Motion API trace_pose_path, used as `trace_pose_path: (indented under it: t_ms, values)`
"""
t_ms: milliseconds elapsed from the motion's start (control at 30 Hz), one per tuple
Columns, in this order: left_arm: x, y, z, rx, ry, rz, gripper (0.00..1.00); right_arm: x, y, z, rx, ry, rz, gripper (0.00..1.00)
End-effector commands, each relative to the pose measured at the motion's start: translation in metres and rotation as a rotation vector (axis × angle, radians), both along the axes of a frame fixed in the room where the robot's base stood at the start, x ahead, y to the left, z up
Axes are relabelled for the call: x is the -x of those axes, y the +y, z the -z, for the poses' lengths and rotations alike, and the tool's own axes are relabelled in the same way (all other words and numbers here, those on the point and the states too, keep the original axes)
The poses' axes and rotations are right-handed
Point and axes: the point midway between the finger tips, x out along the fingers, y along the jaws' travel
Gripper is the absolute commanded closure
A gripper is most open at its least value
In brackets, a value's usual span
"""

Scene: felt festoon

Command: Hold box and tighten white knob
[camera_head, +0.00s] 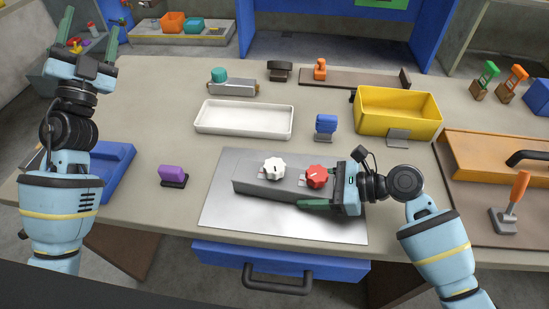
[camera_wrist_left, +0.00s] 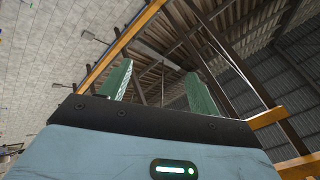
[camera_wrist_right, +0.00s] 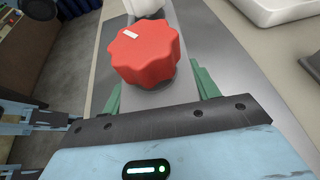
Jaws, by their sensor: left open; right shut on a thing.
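A grey box (camera_head: 245,188) lies on a metal plate (camera_head: 230,222) near the table's front. It carries a white knob (camera_head: 274,168) on the left and a red knob (camera_head: 317,176) on the right. My right gripper (camera_head: 320,190) is shut on the box's right end, one finger on each long side. In the right wrist view the red knob (camera_wrist_right: 145,52) sits between the fingers on the box (camera_wrist_right: 185,88), and the white knob (camera_wrist_right: 145,7) is cut off at the top. My left gripper (camera_head: 87,36) is open, empty and raised at the far left, away from the box.
A white tray (camera_head: 245,133) and a blue block on a stand (camera_head: 325,124) are behind the plate. A purple block (camera_head: 172,174) stands left of it. A yellow bin (camera_head: 370,122) is at the back right. An orange-topped panel (camera_head: 470,160) lies at right.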

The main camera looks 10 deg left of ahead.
Motion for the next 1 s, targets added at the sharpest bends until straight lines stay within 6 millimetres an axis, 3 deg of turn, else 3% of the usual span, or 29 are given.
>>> trace_pose_path:
  t_ms: [33, 233, 400, 500, 600, 733, 867, 1000]
  values:
    - [-0.009, -0.036, -0.013, -0.038, -0.021, 0.1, 0.38, 0.0, 0.0, 0.0, 0.001, 0.0, 0.0, 0.69]
    - [-0.018, -0.183, -0.045, -0.251, -0.06, 0.504, 0.38, 0.0, 0.0, 0.0, 0.001, 0.001, 0.0, 0.69]
    - [0.003, -0.294, -0.049, -0.491, -0.049, 0.821, 0.38, 0.0, 0.0, 0.0, 0.001, 0.001, 0.0, 0.69]
    - [0.023, -0.349, -0.041, -0.654, -0.017, 0.986, 0.38, 0.0, 0.0, 0.0, 0.0, 0.001, 0.001, 0.69]
    - [0.044, -0.392, -0.025, -0.835, 0.037, 1.129, 0.38, 0.0, 0.0, 0.0, 0.0, 0.001, 0.001, 0.69]
    - [0.069, -0.428, 0.006, -1.093, 0.145, 1.271, 0.38, 0.0, 0.0, 0.0, 0.0, 0.001, 0.0, 0.69]
    - [0.086, -0.442, 0.041, -1.367, 0.301, 1.358, 0.38, 0.0, 0.0, 0.0, 0.0, 0.001, 0.0, 0.69]
    - [0.094, -0.432, 0.075, -1.663, 0.521, 1.371, 0.38, 0.0, 0.0, 0.0, 0.0, 0.001, 0.0, 0.69]
